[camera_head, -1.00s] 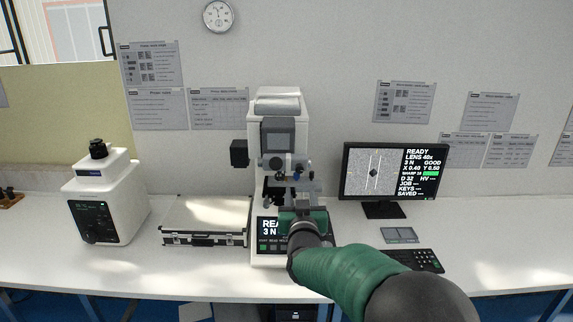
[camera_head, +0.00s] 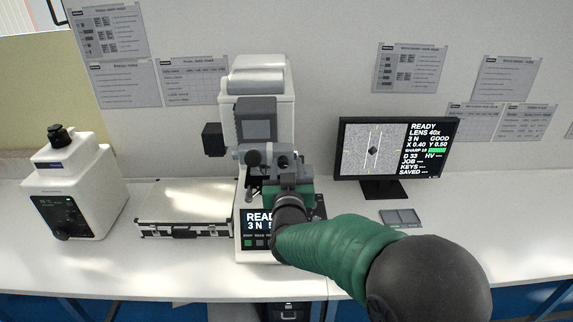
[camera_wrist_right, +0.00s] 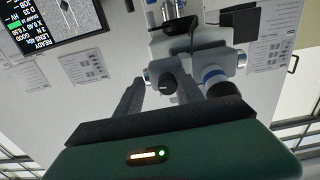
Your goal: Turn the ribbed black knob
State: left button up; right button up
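The white hardness tester (camera_head: 262,85) stands upright on the bench, with eyepiece and knob parts at its head. My right gripper (camera_head: 283,178) is in front of this head and hides part of it. In the right wrist view, my right gripper (camera_wrist_right: 166,100) is open, its two grey fingers apart. A small round black knob (camera_wrist_right: 168,88) with a light mark shows between the fingers, with gaps on both sides; I cannot tell its depth or whether it is ribbed. A larger black cylinder (camera_wrist_right: 222,92) with a blue ring sits to the right. My left gripper is not in view.
A monitor (camera_head: 392,150) stands to the right of the tester. A grey case (camera_head: 185,205) lies to its left. A white device (camera_head: 75,190) with a black top knob (camera_head: 60,134) stands farther left. The bench (camera_head: 470,220) is clear at right.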

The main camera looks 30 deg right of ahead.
jog(key=shift+a+r, duration=0.1)
jog(key=shift+a, duration=0.1)
jog(key=shift+c, duration=1.2)
jog(key=shift+w+a, duration=0.2)
jog(key=shift+a, duration=0.3)
grip_shut()
jog(key=shift+d, duration=0.15)
jog(key=shift+d+f+m+b, duration=0.1)
jog(key=shift+f+m+b, duration=0.2)
jog(key=shift+m+b, duration=0.6)
jog(key=shift+r+b, duration=0.1)
jog(key=shift+b, duration=0.35)
jog(key=shift+r, duration=0.15)
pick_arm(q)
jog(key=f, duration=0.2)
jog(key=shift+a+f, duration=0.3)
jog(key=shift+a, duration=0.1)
pick_arm(e)
jog(key=shift+o, duration=1.7)
grip_release()
